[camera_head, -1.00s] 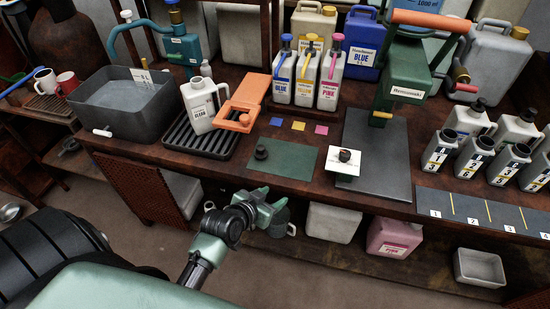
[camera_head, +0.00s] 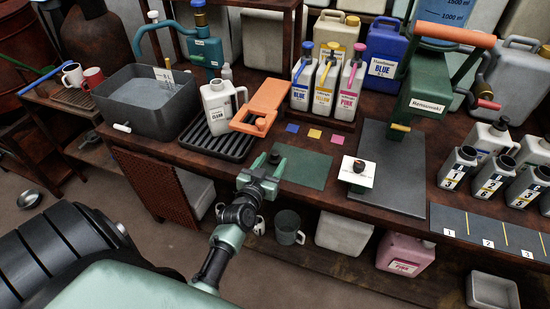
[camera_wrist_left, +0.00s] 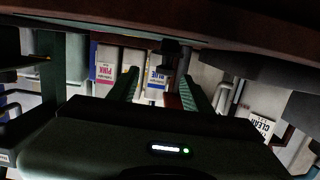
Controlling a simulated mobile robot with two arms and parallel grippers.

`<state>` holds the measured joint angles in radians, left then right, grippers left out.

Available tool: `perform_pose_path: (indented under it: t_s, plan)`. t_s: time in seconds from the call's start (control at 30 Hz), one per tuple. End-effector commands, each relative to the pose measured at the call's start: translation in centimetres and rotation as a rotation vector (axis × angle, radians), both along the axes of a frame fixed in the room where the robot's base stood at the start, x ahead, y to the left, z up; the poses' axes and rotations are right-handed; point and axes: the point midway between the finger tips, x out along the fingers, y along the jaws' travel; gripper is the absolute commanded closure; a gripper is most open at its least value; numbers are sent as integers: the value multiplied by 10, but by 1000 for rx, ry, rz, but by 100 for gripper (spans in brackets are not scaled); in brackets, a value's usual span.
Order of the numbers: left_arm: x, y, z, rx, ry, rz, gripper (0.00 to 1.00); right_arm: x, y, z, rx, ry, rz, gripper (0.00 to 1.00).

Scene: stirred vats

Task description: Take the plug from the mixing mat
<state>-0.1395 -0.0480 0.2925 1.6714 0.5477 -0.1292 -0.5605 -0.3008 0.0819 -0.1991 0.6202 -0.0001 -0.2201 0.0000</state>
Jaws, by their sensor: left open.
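The plug (camera_head: 274,158) is a small dark knob on the left part of the green mixing mat (camera_head: 308,170) at the table's front. My left gripper (camera_head: 264,170) is open and empty at the mat's front left, just in front of the plug. The gripper partly covers the plug's lower part in the head view. The wrist view looks upside down; there a dark shape that looks like the plug (camera_wrist_left: 172,52) shows between the two green fingers (camera_wrist_left: 160,88), nearer the right one. I cannot tell whether they touch it. My right gripper is not in view.
Left of the mat are a black drip rack (camera_head: 222,143) with a white CLEAN jug (camera_head: 219,108) and an orange stand (camera_head: 262,105). Blue, yellow and pink bottles stand behind.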

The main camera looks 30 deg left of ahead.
Motion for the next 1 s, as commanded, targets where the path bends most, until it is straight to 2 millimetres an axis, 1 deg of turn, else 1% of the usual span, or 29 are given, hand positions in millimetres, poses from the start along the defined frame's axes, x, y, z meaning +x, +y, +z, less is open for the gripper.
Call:
perform_pose_path:
  t_s: [0.33, 0.5, 0.6, 0.7, 0.9, 0.97, 1.0]
  plan:
    - [35, 13, -5, 2, -8, 10, 50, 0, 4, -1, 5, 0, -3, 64]
    - [60, 22, -10, 1, -8, 8, 50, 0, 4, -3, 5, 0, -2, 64]
    - [70, 24, -11, 2, -8, 9, 50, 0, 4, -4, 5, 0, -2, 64]
    - [73, 26, -12, 2, -7, 9, 50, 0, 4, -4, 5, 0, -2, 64]
    - [73, 25, -12, 2, -6, 9, 50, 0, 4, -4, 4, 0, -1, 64]
    - [73, 25, -12, 2, -6, 9, 67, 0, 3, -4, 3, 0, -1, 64]
    - [73, 25, -12, 2, -6, 9, 78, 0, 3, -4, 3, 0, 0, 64]
